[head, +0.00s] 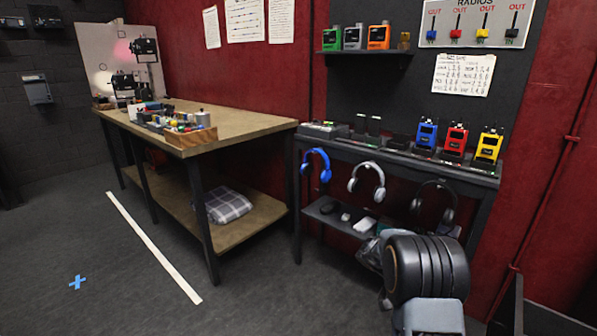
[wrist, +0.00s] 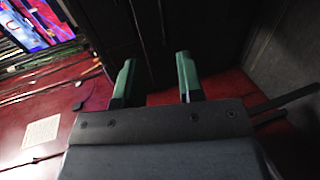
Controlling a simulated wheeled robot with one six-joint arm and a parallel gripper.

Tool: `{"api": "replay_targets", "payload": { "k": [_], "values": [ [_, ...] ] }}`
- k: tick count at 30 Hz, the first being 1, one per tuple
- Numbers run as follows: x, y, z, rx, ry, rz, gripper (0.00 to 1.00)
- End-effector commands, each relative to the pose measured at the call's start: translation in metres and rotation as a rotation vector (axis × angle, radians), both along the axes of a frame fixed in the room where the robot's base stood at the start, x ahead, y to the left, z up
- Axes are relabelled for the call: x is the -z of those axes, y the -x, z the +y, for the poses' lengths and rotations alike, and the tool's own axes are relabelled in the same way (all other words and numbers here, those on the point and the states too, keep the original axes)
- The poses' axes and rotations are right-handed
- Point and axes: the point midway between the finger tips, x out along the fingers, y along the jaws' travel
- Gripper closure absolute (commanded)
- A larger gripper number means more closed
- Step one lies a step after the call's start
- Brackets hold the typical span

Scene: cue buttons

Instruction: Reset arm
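My gripper (wrist: 155,78) shows in the wrist view with two green fingers standing apart. It is open, and nothing shows between the fingers. Behind them are a dark surface and a red wall. In the head view a part of my arm with black rounded rings shows at the lower right, in front of the radio shelf; the gripper's fingers cannot be made out there.
A dark shelf unit (head: 470,176) holds blue, red and yellow radios, with headsets hanging below. A wooden workbench (head: 240,125) with a box of small parts stands left of it. The floor (head: 100,225) at the left is clear, with a white tape line and blue cross.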

Motion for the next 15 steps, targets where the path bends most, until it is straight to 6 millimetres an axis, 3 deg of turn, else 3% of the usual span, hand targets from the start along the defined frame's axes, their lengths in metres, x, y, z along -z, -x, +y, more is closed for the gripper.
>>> {"api": "replay_targets", "payload": {
  "k": [1,6,15],
  "values": [
    [-0.029,0.004,0.006,-0.011,-0.047,-0.026,0.65],
    [-0.109,0.025,0.045,-0.100,-0.332,-0.147,0.65],
    [-0.234,0.068,0.135,-0.423,-0.835,-0.445,0.65]
  ]
}}
